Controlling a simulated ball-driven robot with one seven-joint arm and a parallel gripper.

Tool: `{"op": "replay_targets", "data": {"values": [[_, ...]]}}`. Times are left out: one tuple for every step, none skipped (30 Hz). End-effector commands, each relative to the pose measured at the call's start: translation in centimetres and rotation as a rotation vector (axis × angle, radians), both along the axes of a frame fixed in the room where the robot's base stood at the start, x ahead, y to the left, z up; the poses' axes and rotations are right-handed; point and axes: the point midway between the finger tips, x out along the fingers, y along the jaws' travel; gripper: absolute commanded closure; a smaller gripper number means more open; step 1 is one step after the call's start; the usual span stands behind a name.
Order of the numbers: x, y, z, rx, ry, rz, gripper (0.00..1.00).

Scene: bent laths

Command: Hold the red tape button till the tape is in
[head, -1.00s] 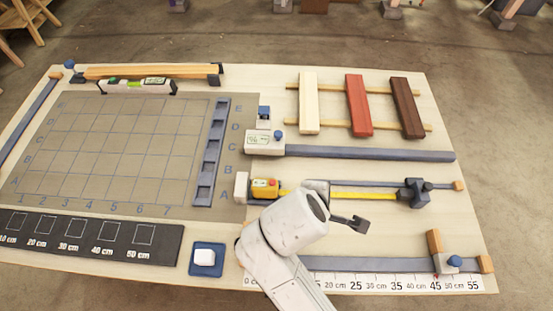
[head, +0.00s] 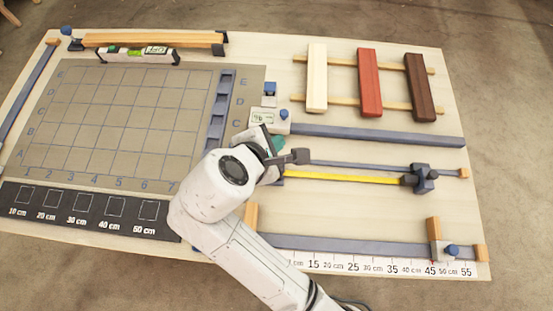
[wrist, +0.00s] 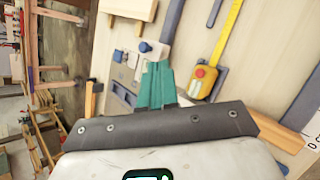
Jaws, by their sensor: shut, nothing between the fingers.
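The yellow tape measure (wrist: 206,84) shows in the wrist view with its red button (wrist: 200,72) on top and yellow tape (wrist: 230,30) drawn out from it. In the head view my arm hides the tape measure's body. My gripper (wrist: 156,70) has teal fingers, shut and empty. In the wrist view they lie left of the red button, apart from it in the picture; their height over the board cannot be told. The fingers (head: 277,143) also show in the head view.
Cream, red and brown laths (head: 369,85) rest on strips at the back right. A lower rail with a ruler (head: 350,264) runs along the front. The gridded mat (head: 110,120) is clear.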

Motion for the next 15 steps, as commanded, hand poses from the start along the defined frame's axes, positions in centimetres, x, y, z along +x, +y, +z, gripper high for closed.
{"op": "replay_targets", "data": {"values": [[0.0, 0.0, -0.2, -0.001, 0.001, 0.000, 1.00], [0.0, 0.0, -0.3, -0.001, 0.001, 0.001, 1.00], [-0.1, 0.0, -0.5, -0.002, 0.003, 0.001, 1.00], [-0.1, 0.0, -0.7, -0.003, 0.002, 0.001, 1.00], [-0.1, 0.0, -1.0, -0.004, 0.003, 0.001, 1.00], [-0.1, 0.0, -1.3, -0.003, 0.003, 0.002, 1.00], [-0.1, 0.0, -1.6, -0.002, 0.003, 0.001, 1.00], [-0.1, 0.0, -1.9, -0.002, 0.003, 0.001, 1.00], [-0.1, 0.0, -2.6, -0.002, 0.002, 0.000, 1.00], [0.0, 0.0, -3.2, -0.001, 0.001, 0.000, 1.00], [0.0, 0.0, -3.5, 0.001, 0.001, 0.000, 1.00], [0.0, 0.0, -4.0, 0.001, 0.001, 0.000, 1.00], [0.0, 0.0, -4.4, 0.001, 0.000, 0.001, 1.00], [0.0, 0.0, -4.8, 0.001, 0.000, 0.001, 1.00], [0.0, 0.0, -5.2, 0.001, 0.000, 0.000, 1.00]]}}
